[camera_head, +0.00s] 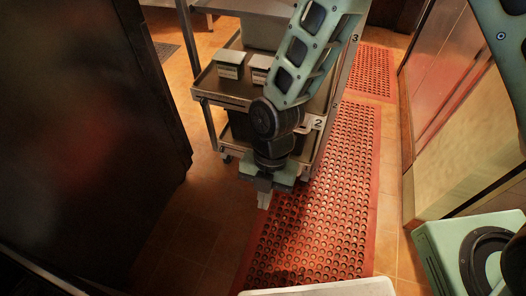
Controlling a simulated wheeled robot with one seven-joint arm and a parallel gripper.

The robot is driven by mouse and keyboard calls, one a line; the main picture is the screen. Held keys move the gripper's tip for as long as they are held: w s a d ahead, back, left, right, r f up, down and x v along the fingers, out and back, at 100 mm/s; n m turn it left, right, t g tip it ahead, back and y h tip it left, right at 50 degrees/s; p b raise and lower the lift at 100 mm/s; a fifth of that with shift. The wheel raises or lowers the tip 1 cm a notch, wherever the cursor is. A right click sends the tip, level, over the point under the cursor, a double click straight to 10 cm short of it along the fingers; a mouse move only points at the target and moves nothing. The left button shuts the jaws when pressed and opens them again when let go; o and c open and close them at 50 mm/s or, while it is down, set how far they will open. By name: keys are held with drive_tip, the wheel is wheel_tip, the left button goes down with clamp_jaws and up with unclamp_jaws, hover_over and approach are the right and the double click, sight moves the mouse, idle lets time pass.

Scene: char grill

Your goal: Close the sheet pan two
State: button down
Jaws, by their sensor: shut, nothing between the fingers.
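A metal rack cart (205,122) stands in the upper middle. A small tag with a "2" (318,124) shows on its right side, just right of my arm. I take the metal pan at that level to be sheet pan two, but my arm hides much of it and I cannot tell how far it sticks out. My gripper (264,201) points down in front of the cart, below the pan level in the picture. Its fingers are shut and empty, apart from the pan as far as I can see.
Small boxes (229,66) sit on an upper tray of the cart. A tag "3" (355,38) is farther back. A perforated red mat (330,205) covers the floor. A dark cabinet (90,130) stands left and a metal-sided unit (455,130) right.

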drive_tip(key=w+a+r+t+h, duration=0.15)
drive_tip(key=w+r+t, duration=0.25)
drive_tip(key=w, duration=0.7)
drive_tip(key=w+r+t+h, duration=0.25)
drive_tip(key=w+r, duration=0.25)
drive_tip(key=w, duration=0.7)
drive_tip(key=w+d+f+t+b, duration=0.1)
drive_tip(key=w+d+f+b, duration=0.1)
drive_tip(key=w+f, duration=0.5)
drive_tip(key=shift+d+f+y+b, duration=0.4)
drive_tip(key=shift+f+b, duration=0.05)
drive_tip(key=shift+f, duration=0.6)
drive_tip(key=w+d, duration=0.1)
drive_tip(key=w, duration=0.1)
drive_tip(key=w+d+p, duration=0.1)
drive_tip(key=w, duration=0.2)
drive_tip(key=w+d+p, duration=0.1)
drive_tip(key=w, duration=0.2)
drive_tip(key=shift+w+d, duration=0.15)
drive_tip(key=shift+d, duration=0.05)
drive_tip(key=shift+w+d+r, duration=0.1)
drive_tip(key=shift+w+r, duration=0.05)
